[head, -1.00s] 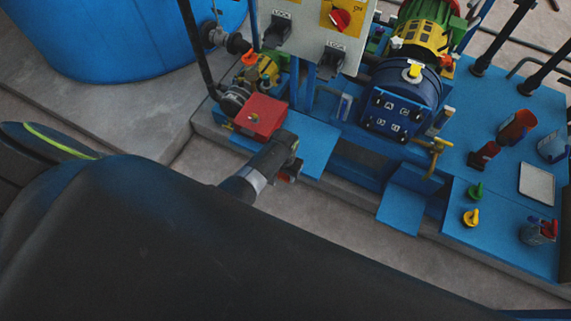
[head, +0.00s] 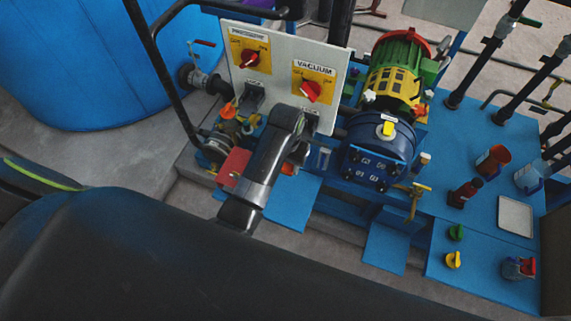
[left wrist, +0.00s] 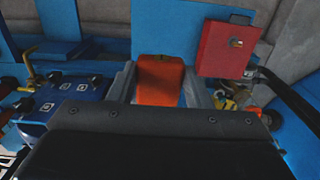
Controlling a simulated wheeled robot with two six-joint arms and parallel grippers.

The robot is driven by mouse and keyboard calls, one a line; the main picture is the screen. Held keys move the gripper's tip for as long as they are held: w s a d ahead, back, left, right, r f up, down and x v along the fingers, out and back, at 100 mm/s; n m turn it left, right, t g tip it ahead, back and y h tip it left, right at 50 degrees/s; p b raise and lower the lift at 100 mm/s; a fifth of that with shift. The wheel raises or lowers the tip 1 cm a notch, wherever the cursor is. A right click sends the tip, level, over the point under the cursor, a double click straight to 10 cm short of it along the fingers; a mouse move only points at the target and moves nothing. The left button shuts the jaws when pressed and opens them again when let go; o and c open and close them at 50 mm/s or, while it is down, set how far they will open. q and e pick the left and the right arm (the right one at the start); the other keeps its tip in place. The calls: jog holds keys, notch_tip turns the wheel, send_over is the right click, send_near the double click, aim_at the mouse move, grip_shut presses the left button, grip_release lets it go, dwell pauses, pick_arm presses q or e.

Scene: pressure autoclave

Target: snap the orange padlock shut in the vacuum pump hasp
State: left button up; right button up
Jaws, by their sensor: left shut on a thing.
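The orange padlock (left wrist: 160,82) sits between the two grey fingers of my left gripper (left wrist: 160,90) in the left wrist view. In the head view my left gripper (head: 298,150) is shut on it, and only a small orange part of the padlock (head: 288,168) shows below the fingers. Its shackle is hidden. The vacuum switch (head: 312,90), red on yellow, is on the pale panel (head: 284,73). My gripper is in front of the panel's lower right part. The vacuum hasp (head: 311,116) below the switch is mostly covered, so contact cannot be told. My right gripper is not in view.
Another switch (head: 251,58) and a grey hasp (head: 252,97) are on the panel's left. A red box (head: 233,166) is left of my gripper. The blue pump (head: 378,150) stands to the right. Bottles and a pale tray (head: 515,216) stand farther right.

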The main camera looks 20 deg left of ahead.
pick_arm(q)
jog(key=shift+s, duration=0.1)
jog(key=shift+w+b, duration=0.4)
jog(key=shift+w, duration=1.1)
jog(key=shift+w+d+b, duration=0.1)
jog(key=shift+w+b, duration=0.3)
jog(key=shift+w, duration=1.05)
jog(key=shift+r, duration=0.1)
jog(key=shift+p, duration=0.6)
jog(key=shift+w+d+b, duration=0.1)
jog(key=shift+w+b, duration=1.15)
jog(key=shift+w, duration=1.35)
